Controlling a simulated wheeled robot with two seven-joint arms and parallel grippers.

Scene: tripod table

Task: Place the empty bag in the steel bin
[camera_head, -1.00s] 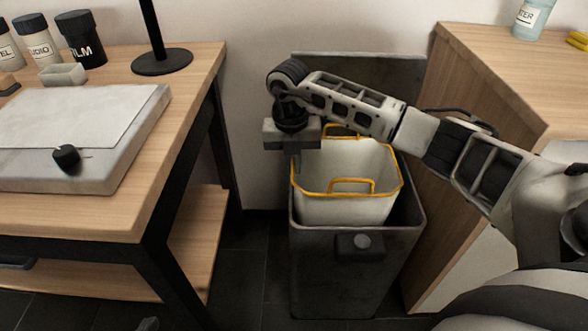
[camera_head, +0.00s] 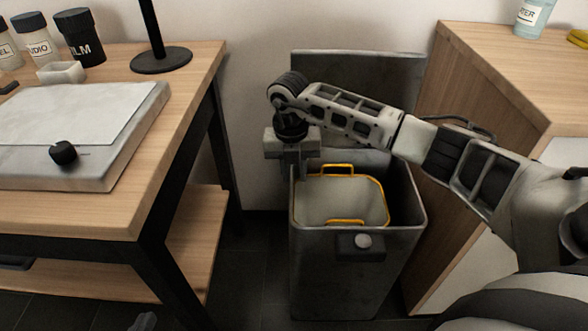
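The empty bag (camera_head: 335,200), pale with a yellow rim and two yellow handles, sits upright inside the steel bin (camera_head: 325,275). The bin's lid (camera_head: 365,72) stands open behind. My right gripper (camera_head: 296,172) points down at the bin's back left corner, just above the bag's left rim. Its fingers look parted with nothing held. Only a small tip of my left gripper (camera_head: 145,322) shows at the bottom edge; its fingers cannot be made out.
A wooden table (camera_head: 185,105) with black legs stands left of the bin, bearing a grey slab, jars and a black stand. A wooden cabinet (camera_head: 480,90) stands close on the right. Dark floor (camera_head: 258,265) is clear between table and bin.

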